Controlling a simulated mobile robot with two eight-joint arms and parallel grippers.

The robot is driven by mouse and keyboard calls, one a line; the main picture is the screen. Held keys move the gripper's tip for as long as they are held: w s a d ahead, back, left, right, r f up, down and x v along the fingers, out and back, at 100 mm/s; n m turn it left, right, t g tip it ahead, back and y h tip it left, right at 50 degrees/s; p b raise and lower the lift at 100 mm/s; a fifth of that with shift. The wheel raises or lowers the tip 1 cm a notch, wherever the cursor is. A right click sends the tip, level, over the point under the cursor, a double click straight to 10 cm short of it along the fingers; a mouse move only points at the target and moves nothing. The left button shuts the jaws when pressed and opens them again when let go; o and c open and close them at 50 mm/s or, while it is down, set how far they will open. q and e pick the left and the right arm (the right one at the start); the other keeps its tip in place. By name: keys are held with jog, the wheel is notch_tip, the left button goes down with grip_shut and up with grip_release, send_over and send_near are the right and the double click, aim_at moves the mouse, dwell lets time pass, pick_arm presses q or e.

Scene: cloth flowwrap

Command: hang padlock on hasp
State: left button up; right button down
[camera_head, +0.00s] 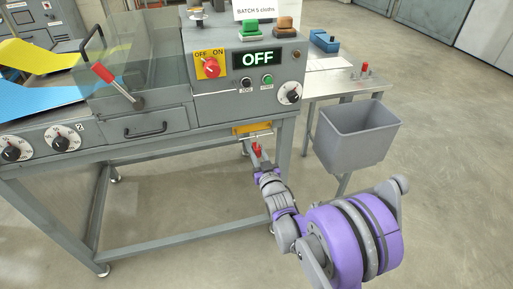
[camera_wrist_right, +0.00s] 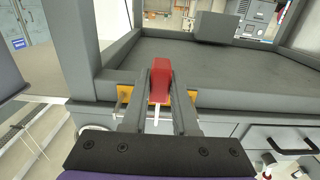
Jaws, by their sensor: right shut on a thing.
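The red padlock (camera_head: 257,149) is gripped at the tip of my right gripper (camera_head: 258,160), below the front right of the machine. In the right wrist view, the red padlock (camera_wrist_right: 160,75) sits between the two grey fingers of my right gripper (camera_wrist_right: 160,97), which is shut on it. The yellow hasp plate (camera_head: 252,128) is on the machine's front just above the padlock; it also shows in the right wrist view (camera_wrist_right: 125,94), partly hidden behind the fingers. I cannot tell whether the shackle touches the hasp. My left gripper is not in view.
The machine's control box (camera_head: 246,86) reads OFF, with a red switch (camera_head: 211,67) on a yellow plate. A grey bin (camera_head: 357,136) hangs at the side table (camera_head: 331,84), right of my arm. Machine legs and a lower rail stand left of my gripper. The floor at right is clear.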

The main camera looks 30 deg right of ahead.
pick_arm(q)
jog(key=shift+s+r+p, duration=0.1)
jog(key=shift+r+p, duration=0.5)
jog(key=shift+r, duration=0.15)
pick_arm(e)
jog(key=shift+r, duration=0.95)
jog(key=shift+s, duration=0.1)
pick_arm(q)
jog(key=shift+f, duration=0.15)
pick_arm(e)
jog(key=v, duration=0.6)
jog(key=shift+s, duration=0.4)
jog(key=shift+a, duration=0.1)
dwell(0.4)
